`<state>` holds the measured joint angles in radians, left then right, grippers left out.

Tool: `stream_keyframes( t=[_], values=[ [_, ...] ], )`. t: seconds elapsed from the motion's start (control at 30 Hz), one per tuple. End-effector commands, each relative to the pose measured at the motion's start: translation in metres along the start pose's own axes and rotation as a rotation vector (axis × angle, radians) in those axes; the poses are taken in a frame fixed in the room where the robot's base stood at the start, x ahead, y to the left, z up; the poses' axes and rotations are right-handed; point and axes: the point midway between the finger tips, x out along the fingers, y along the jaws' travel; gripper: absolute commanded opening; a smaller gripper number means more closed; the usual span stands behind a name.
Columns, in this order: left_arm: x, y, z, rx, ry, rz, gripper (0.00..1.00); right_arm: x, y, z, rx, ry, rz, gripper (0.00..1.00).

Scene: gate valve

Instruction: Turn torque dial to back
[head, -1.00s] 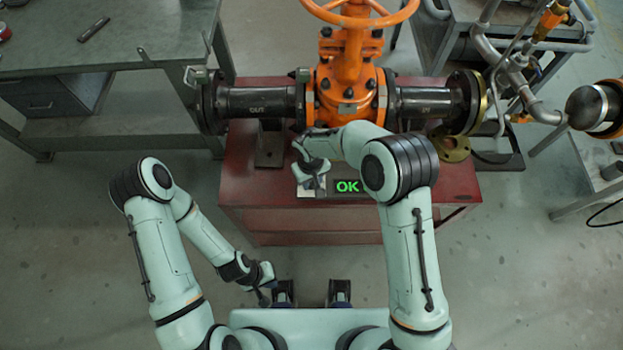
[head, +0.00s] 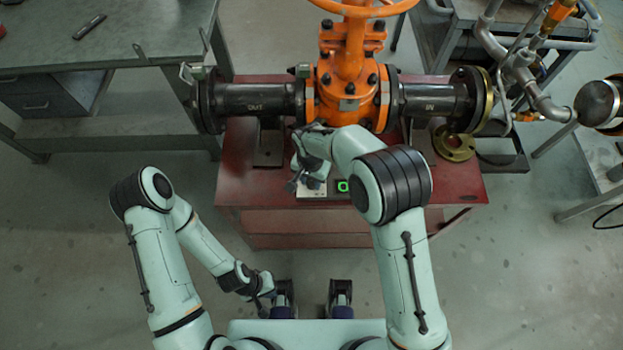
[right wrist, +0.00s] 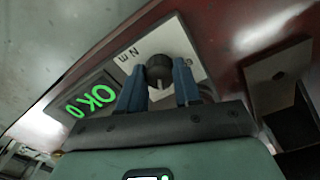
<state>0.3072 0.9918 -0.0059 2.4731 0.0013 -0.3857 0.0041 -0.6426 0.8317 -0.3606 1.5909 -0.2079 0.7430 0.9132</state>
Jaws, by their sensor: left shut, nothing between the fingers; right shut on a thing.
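The torque dial (right wrist: 159,65) is a dark round knob on a pale panel (right wrist: 190,42) marked "N m". A display (right wrist: 90,100) beside it reads green "OK" and "0". My right gripper (right wrist: 159,84) is shut on the dial, with one blue finger on each side of it. In the head view my right gripper (head: 308,184) is over the panel at the front of the red cabinet, and it hides the dial there. My left gripper (head: 265,306) is shut and empty, low in front of my base, away from the panel.
The orange gate valve (head: 348,85) with dark pipes stands on the red cabinet (head: 340,226), behind the panel. A brass flange (head: 455,145) lies at the cabinet's right. A grey workbench (head: 110,45) is at the left. The floor left of the cabinet is clear.

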Motion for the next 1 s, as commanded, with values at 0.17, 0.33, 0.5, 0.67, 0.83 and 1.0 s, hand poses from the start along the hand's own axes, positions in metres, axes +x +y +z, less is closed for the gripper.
stream_keyframes(
  t=[0.17, 0.33, 0.5, 0.67, 0.83, 1.0],
  values=[
    [-0.001, 0.000, 0.000, 0.000, 0.000, 0.000, 0.00, -0.001, 0.000, 0.000, 0.166, -0.001, 0.001, 0.03],
    [-0.004, 0.001, 0.000, 0.000, 0.001, 0.000, 0.00, -0.002, 0.000, 0.000, 0.325, -0.006, 0.000, 0.03],
    [-0.007, 0.003, -0.001, 0.001, 0.002, 0.001, 0.00, -0.002, -0.001, -0.001, 0.466, -0.008, 0.000, 0.03],
    [-0.010, 0.004, -0.001, 0.001, 0.004, 0.001, 0.00, -0.002, 0.000, -0.001, 0.574, -0.010, -0.001, 0.03],
    [-0.012, 0.005, -0.001, 0.001, 0.004, 0.001, 0.00, -0.002, -0.001, -0.001, 0.655, -0.012, -0.002, 0.03],
    [-0.014, 0.005, -0.001, 0.002, 0.005, 0.002, 0.00, -0.002, 0.000, -0.001, 0.701, -0.013, -0.002, 0.03]
  ],
)
